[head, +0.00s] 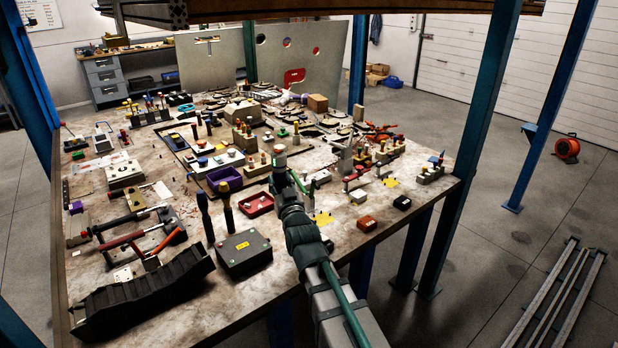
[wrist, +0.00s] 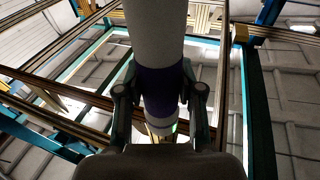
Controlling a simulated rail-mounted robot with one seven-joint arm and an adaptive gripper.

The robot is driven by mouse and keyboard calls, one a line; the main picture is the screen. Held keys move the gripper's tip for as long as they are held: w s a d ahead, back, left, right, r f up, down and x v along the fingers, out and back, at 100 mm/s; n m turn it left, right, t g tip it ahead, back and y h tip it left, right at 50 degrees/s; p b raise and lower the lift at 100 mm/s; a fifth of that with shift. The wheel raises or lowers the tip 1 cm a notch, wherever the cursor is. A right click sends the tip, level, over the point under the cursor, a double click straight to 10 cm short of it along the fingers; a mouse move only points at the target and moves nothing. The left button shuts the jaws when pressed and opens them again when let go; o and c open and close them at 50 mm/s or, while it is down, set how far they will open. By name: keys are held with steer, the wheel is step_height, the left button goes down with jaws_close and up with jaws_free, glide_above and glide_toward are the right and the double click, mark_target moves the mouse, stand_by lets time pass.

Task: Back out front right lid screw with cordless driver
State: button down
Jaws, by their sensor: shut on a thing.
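In the wrist view my gripper (wrist: 160,98) is shut around a pale cylinder (wrist: 154,40) with a dark purple band (wrist: 160,90) between the fingers. I cannot tell for sure whether this is the cordless driver. In the head view my arm reaches from the bottom edge up over the bench; the fingers and the held thing are not clear there. A dark grey box (head: 236,264) with a closed lid (head: 258,249) and a yellow label sits near the bench's front edge, left of my arm. Its lid screws are too small to make out.
Two dark upright handles (head: 227,212) stand behind the box. A red tray (head: 258,204) and a purple bin (head: 226,181) lie beyond. A black ribbed holder (head: 140,290) is at front left. The bench (head: 215,320) is crowded; blue posts (head: 482,130) rise at right.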

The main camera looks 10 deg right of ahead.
steer(key=s+a+f+n+y+b, duration=0.1)
steer(key=s+a+f+b, duration=0.1)
steer(key=a, duration=0.4)
steer(key=shift+f+y, duration=0.2)
steer(key=shift+y, duration=0.1)
steer(key=shift+s+f+b, duration=0.1)
steer(key=shift+b, duration=0.2)
stand_by(0.6)
steer(key=shift+f+b, duration=1.25)
steer(key=shift+f, duration=0.15)
steer(key=shift+f+g+b, duration=0.3)
steer(key=shift+f+b, duration=0.85)
steer(key=shift+f, duration=0.1)
stand_by(1.2)
steer(key=shift+r, duration=0.25)
stand_by(0.7)
steer(key=shift+r+p, duration=1.6)
steer(key=shift+r, duration=0.2)
